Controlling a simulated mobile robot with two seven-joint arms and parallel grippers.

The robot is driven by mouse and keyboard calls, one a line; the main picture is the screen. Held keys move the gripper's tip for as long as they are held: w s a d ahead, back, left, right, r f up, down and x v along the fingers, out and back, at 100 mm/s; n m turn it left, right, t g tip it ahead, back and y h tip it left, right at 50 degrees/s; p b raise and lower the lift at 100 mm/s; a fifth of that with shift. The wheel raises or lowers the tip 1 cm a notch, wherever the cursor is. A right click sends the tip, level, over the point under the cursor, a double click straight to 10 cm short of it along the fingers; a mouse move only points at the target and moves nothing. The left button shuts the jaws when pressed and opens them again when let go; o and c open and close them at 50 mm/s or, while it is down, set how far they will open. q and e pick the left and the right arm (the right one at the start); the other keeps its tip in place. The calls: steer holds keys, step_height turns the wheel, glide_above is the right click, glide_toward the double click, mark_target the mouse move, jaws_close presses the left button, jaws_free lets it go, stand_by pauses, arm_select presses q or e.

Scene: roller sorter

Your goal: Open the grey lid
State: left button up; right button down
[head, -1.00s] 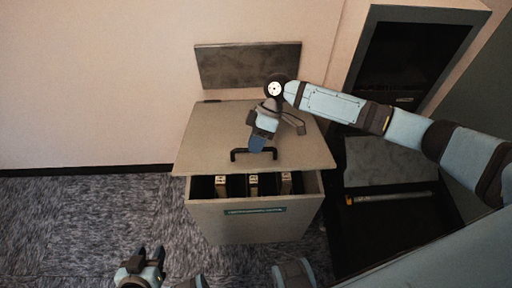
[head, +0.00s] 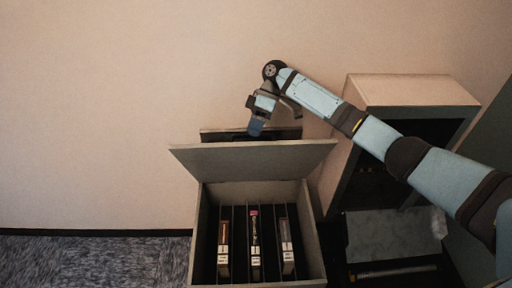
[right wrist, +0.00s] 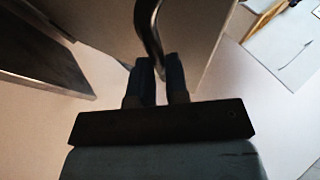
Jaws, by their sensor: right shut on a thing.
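The grey lid (head: 250,158) is tilted up at the back of the grey box (head: 312,240), and the box's inside shows below it. My right gripper (head: 256,128) is behind the lid's upper edge in the head view. In the right wrist view its two blue fingers (right wrist: 161,72) are shut on the dark curved handle (right wrist: 147,25) of the lid. The handle is hidden behind the lid in the head view. My left gripper is not in view.
Several upright cartridges (head: 254,245) stand between dividers in the box. A dark-fronted cabinet (head: 412,90) stands at the right, with a grey panel (head: 388,232) below it. A dark board (head: 215,134) is on the wall behind the lid. Carpet at the left is clear.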

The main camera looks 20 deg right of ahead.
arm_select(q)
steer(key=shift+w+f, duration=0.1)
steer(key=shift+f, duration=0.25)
arm_select(e)
steer(key=shift+w+d+f, duration=0.25)
steer(key=shift+w+f, duration=0.05)
steer(key=shift+w, duration=0.35)
steer(key=shift+w+d+f, duration=0.2)
steer(key=shift+w+f, duration=0.1)
steer(key=shift+w, duration=0.3)
steer(key=c, duration=1.4)
jaws_free()
steer(key=shift+o, duration=1.4)
steer(key=shift+w+f, duration=0.15)
steer(key=shift+w, duration=0.15)
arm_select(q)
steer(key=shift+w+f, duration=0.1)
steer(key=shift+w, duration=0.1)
arm_select(e)
steer(key=shift+w+r, duration=0.1)
steer(key=shift+r, duration=0.2)
step_height(320, 180, up, 20)
steer(key=shift+f, duration=0.15)
